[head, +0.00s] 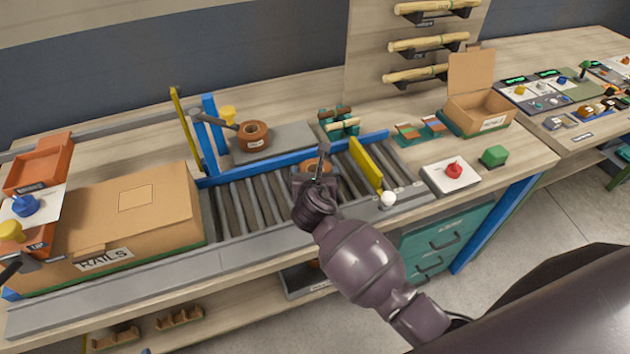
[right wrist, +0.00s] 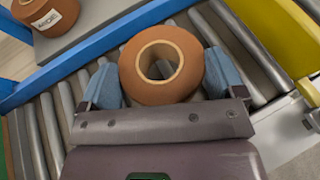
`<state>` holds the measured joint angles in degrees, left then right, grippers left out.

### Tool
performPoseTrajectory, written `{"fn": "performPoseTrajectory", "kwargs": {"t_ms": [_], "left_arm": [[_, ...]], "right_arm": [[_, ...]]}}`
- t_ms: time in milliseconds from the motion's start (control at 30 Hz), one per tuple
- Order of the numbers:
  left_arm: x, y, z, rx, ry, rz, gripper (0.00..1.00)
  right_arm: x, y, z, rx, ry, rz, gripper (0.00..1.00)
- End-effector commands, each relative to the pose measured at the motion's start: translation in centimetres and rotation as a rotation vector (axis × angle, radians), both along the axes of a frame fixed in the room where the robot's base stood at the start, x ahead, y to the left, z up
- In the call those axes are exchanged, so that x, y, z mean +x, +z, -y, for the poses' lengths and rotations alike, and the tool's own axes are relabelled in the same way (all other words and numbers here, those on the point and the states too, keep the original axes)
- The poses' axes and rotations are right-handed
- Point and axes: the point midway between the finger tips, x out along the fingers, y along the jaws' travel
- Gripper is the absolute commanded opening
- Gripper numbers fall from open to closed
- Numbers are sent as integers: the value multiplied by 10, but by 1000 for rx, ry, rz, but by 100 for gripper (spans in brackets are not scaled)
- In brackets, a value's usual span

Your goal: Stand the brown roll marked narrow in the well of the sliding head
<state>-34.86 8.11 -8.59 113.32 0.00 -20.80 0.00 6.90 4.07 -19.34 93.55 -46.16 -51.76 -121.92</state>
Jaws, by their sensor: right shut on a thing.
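A brown roll (right wrist: 162,92) with a pale core stands between the blue-grey fingers of my right gripper (right wrist: 160,95), hole facing up. My right gripper (head: 316,178) is shut on it, low over the roller conveyor. In the head view the roll (head: 318,165) is partly hidden behind the gripper, and I see no label on it. A second brown roll (head: 254,134), with a white label, sits on a grey plate (head: 285,137) behind the blue rail. A blue-posted frame (head: 210,125) with a grey arm stands to the left; I cannot make out its well. A dark part at the left edge may be my left gripper.
A large carton marked RAILS (head: 130,225) fills the conveyor's left end. A yellow bar (head: 366,165) crosses the rollers (head: 245,205) to the right of my gripper. A white knob (head: 388,200) and a red button (head: 454,170) lie farther right. Rollers left of the gripper are clear.

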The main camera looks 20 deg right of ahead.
Motion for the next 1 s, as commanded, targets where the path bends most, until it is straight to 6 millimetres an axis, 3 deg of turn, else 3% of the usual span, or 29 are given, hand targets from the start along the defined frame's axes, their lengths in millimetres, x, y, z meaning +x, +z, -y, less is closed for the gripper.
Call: {"fn": "performPoseTrajectory", "kwargs": {"t_ms": [133,533,567,600,1000], "left_arm": [[1,-4,0,1,-1,1,43],[3,-1,1,0,-2,7,43],[3,-1,1,0,-2,7,43],[3,-1,1,1,-2,7,43],[3,0,1,0,-2,8,43]], "right_arm": [[0,-20,0,-1,0,-1,65],[0,-23,0,-2,1,-1,65],[0,-23,0,-2,1,-1,91],[0,-23,0,-2,1,-1,98],[-6,-17,-2,0,1,0,100]]}}
